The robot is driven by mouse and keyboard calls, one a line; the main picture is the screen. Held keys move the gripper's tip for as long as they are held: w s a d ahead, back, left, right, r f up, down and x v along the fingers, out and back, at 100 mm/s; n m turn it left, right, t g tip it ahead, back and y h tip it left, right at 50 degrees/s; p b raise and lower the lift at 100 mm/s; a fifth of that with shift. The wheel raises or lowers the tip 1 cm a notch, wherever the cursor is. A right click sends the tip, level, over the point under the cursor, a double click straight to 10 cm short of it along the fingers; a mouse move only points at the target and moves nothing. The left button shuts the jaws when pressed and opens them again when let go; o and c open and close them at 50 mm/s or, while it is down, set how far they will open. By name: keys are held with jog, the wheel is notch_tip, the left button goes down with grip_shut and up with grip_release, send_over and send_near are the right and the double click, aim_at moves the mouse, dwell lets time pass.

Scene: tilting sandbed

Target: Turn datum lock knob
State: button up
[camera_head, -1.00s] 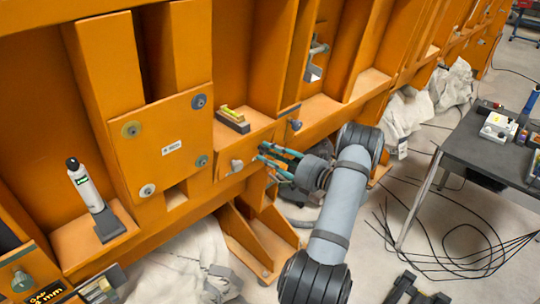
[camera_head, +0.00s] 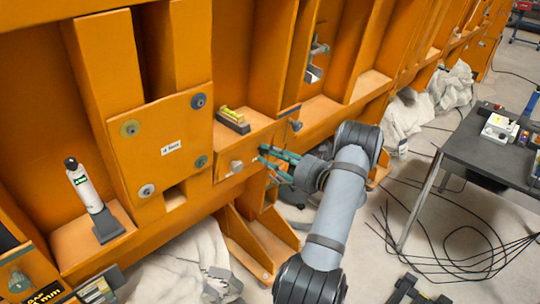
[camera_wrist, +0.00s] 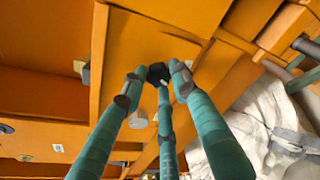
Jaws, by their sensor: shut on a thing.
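A small dark knob (camera_wrist: 158,73) shows at the meeting point of my gripper's three teal fingers in the wrist view, against an orange panel (camera_wrist: 150,35). My gripper (camera_wrist: 156,82) is shut on it. In the head view my gripper (camera_head: 262,154) reaches left to the front of the orange box, and the fingers hide what they hold. A pale round knob (camera_head: 237,166) sits on the same front, just left of the fingertips and apart from them. A pale round piece (camera_wrist: 138,120) also shows between two fingers in the wrist view.
A yellow-green level (camera_head: 233,118) lies on the box top. A grey-blue knob (camera_head: 296,125) projects above right of my fingers. A plate with several round knobs (camera_head: 165,125) and a white bottle (camera_head: 85,188) are at left. A dark table (camera_head: 490,150) stands at right.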

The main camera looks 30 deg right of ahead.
jog(key=o, duration=0.8)
jog(key=shift+w+d+r, duration=0.1)
jog(key=shift+d+r, duration=0.05)
jog(key=shift+r, duration=0.15)
jog(key=shift+c, duration=0.2)
jog(key=o, duration=0.4)
jog(key=shift+f, duration=0.15)
jog(key=v, duration=1.2)
jog(key=x, duration=1.2)
